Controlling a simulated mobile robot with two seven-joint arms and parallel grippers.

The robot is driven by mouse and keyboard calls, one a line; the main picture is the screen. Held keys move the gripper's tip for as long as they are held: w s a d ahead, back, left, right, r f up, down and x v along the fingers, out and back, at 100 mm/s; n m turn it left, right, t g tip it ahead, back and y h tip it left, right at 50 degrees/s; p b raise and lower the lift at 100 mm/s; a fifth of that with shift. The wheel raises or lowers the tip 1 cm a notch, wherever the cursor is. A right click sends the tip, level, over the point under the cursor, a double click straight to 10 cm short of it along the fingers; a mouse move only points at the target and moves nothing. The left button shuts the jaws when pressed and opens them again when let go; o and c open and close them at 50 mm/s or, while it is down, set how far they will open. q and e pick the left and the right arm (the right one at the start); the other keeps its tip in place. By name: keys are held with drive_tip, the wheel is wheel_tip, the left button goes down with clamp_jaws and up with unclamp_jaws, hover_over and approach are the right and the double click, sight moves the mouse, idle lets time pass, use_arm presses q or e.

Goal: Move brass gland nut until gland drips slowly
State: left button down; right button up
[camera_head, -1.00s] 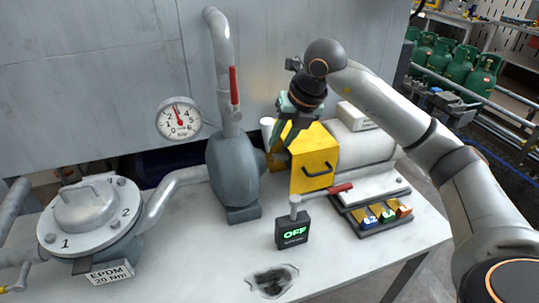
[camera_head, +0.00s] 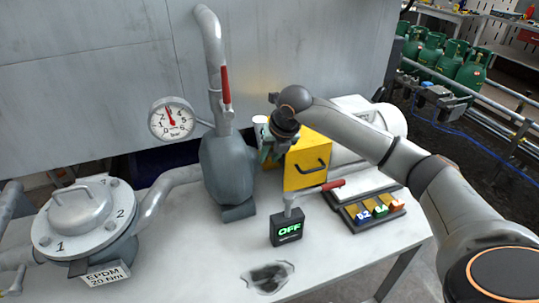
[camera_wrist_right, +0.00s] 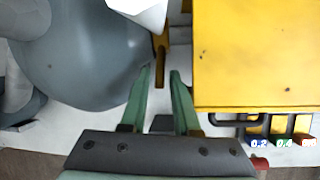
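My right gripper (camera_head: 267,155) is low between the grey pump body (camera_head: 228,165) and the yellow box (camera_head: 305,160). In the right wrist view its two green fingers (camera_wrist_right: 160,70) are apart, with a clear gap. A narrow brass-yellow piece (camera_wrist_right: 161,57) stands upright just past the fingertips, between the pump body and the yellow box; I cannot tell whether it is part of the gland nut. I see no contact with it. The gland nut itself is not clearly visible, and no drip can be made out. My left gripper is not in view.
A gauge (camera_head: 172,119) is on the left. A tray with colored tags (camera_head: 372,212) sits right. A dark wet patch (camera_head: 267,277) marks the front table.

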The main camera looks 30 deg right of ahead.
clamp_jaws()
idle(1.5)
